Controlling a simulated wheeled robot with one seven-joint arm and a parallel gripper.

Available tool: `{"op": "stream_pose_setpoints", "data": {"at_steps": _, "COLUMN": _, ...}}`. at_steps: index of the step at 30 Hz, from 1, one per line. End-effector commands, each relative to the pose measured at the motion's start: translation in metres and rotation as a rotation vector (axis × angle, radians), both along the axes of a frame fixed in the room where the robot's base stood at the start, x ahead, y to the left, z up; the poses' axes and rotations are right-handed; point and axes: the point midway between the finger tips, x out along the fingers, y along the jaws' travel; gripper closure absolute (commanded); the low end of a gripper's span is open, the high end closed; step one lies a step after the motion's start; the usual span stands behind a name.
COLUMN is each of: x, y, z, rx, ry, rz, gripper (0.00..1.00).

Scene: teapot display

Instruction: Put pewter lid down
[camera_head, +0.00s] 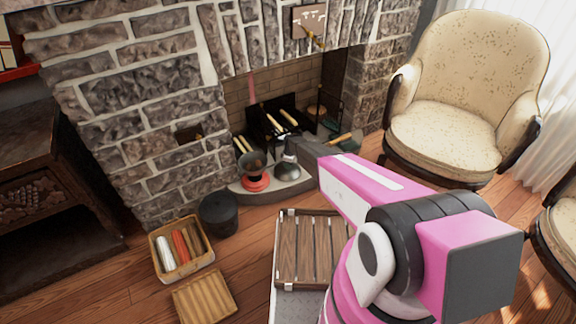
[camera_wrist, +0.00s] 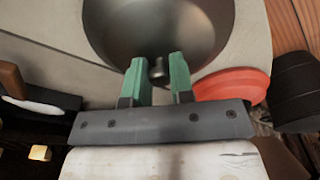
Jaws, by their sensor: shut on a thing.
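The pewter lid (camera_wrist: 150,32) is a dark grey, shiny round dome with a small knob (camera_wrist: 158,70). My gripper (camera_wrist: 160,72) has its two green fingers on either side of this knob and is shut on it. The lid is over the pale stone hearth; I cannot tell whether it touches it. In the head view a dark round metal piece (camera_head: 288,170), which looks like the lid, is at the hearth, right of a red dish (camera_head: 257,183). The red dish also shows right of the lid in the wrist view (camera_wrist: 238,84).
A dark funnel-like piece (camera_head: 251,161) stands at the red dish. A black pot (camera_head: 218,214) is on the floor left of the hearth (camera_head: 298,189). Wooden-handled tools lie inside the fireplace. A basket (camera_head: 203,262) and slatted wood (camera_head: 290,250) are in front.

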Motion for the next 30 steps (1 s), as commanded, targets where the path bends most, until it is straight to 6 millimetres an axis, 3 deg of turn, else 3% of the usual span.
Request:
{"op": "stream_pose_setpoints", "data": {"at_steps": 11, "x": 0.0, "y": 0.0, "z": -0.004, "rx": 0.001, "ry": -0.001, "rz": 0.0, "gripper": 1.0}}
{"op": "stream_pose_setpoints", "data": {"at_steps": 12, "x": 0.0, "y": 0.0, "z": -0.004, "rx": 0.001, "ry": -0.001, "rz": 0.0, "gripper": 0.65}}
{"op": "stream_pose_setpoints", "data": {"at_steps": 13, "x": 0.0, "y": 0.0, "z": -0.004, "rx": 0.001, "ry": -0.001, "rz": 0.0, "gripper": 0.55}}
{"op": "stream_pose_setpoints", "data": {"at_steps": 14, "x": 0.0, "y": 0.0, "z": -0.004, "rx": 0.001, "ry": -0.001, "rz": 0.0, "gripper": 0.52}}
{"op": "stream_pose_setpoints", "data": {"at_steps": 23, "x": 0.0, "y": 0.0, "z": -0.002, "rx": 0.001, "ry": -0.001, "rz": 0.0, "gripper": 0.52}}
{"op": "stream_pose_setpoints", "data": {"at_steps": 30, "x": -0.002, "y": -0.003, "z": 0.028, "rx": 0.001, "ry": -0.003, "rz": 0.0, "gripper": 0.52}}
